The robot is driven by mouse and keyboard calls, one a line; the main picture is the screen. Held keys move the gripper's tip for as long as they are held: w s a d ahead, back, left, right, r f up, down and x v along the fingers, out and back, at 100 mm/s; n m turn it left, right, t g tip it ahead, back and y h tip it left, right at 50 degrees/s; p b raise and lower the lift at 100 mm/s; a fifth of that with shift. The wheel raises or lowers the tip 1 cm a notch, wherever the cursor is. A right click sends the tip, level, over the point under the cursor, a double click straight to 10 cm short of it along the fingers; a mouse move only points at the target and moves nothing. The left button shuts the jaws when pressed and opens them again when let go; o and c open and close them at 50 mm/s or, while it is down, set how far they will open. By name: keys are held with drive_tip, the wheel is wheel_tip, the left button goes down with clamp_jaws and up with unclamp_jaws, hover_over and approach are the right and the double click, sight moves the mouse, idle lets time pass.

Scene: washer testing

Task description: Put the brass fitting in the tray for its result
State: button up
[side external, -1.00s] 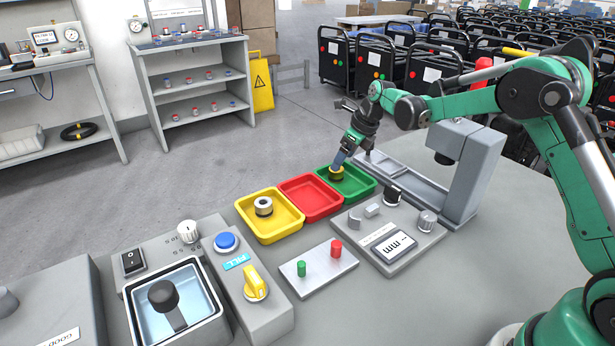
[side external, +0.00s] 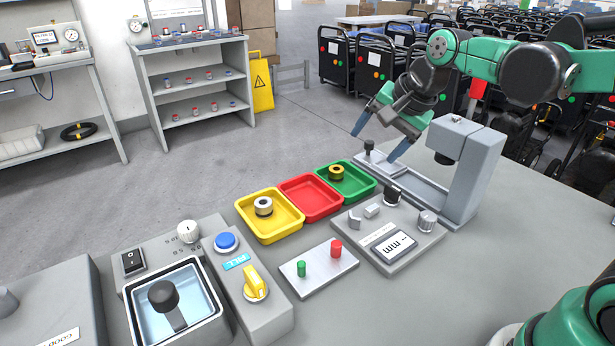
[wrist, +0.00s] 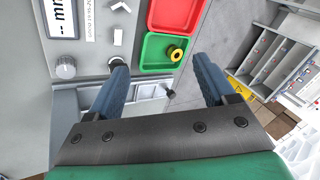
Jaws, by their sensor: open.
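The brass fitting (side external: 336,172), a short ring with a dark hole, lies in the green tray (side external: 362,189). In the wrist view the fitting (wrist: 175,53) lies in the green tray (wrist: 150,62), near one side. My gripper (side external: 374,148) is open and empty, with its blue fingers spread wide above the grey slide of the test stand, behind and to the right of the green tray. In the wrist view the two fingers (wrist: 162,66) stand far apart with nothing between them touching.
A red tray (side external: 310,217) is empty. A yellow tray (side external: 243,206) holds a silver fitting (side external: 263,206). A grey test stand (side external: 478,170) rises right of my gripper. A meter panel (side external: 390,250), a button plate (side external: 318,278) and a water basin (side external: 200,290) stand in front.

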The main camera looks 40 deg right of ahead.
drive_tip(key=s+a+f+n+t, duration=0.1)
drive_tip(key=s+a+f+n, duration=0.1)
drive_tip(key=s+n, duration=0.5)
drive_tip(key=shift+s+a+f+n, duration=0.4)
drive_tip(key=shift+f+n, duration=0.35)
drive_tip(key=shift+n, duration=2.15)
